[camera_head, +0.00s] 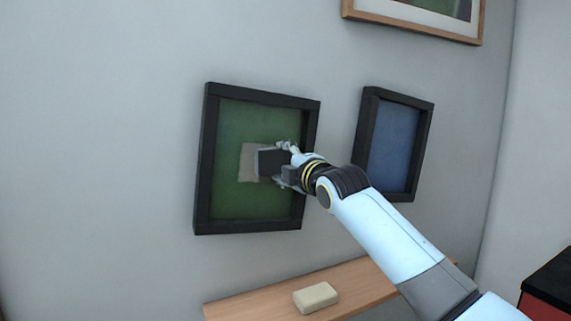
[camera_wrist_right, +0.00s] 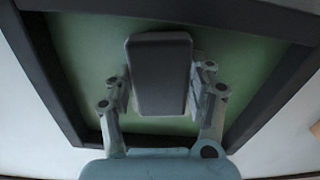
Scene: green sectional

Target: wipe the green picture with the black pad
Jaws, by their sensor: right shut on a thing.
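The green picture (camera_head: 232,120) hangs on the wall in a thick black frame; its green face also fills much of the right wrist view (camera_wrist_right: 85,60). A pale beige-grey patch (camera_head: 247,162) shows near the middle of the green face. My right gripper (camera_head: 284,161) is shut on the black pad (camera_head: 270,162) and holds it in front of the picture, over the right part of the patch. In the right wrist view the pad (camera_wrist_right: 160,75) sits between both fingers. I cannot tell whether the pad touches the picture. My left gripper is not in view.
A blue picture (camera_head: 393,148) in a black frame hangs to the right, close to my right arm. A wood-framed picture (camera_head: 420,18) hangs above. Below is a wooden shelf (camera_head: 250,308) with a beige block (camera_head: 316,297). A black and red box (camera_head: 548,290) stands at lower right.

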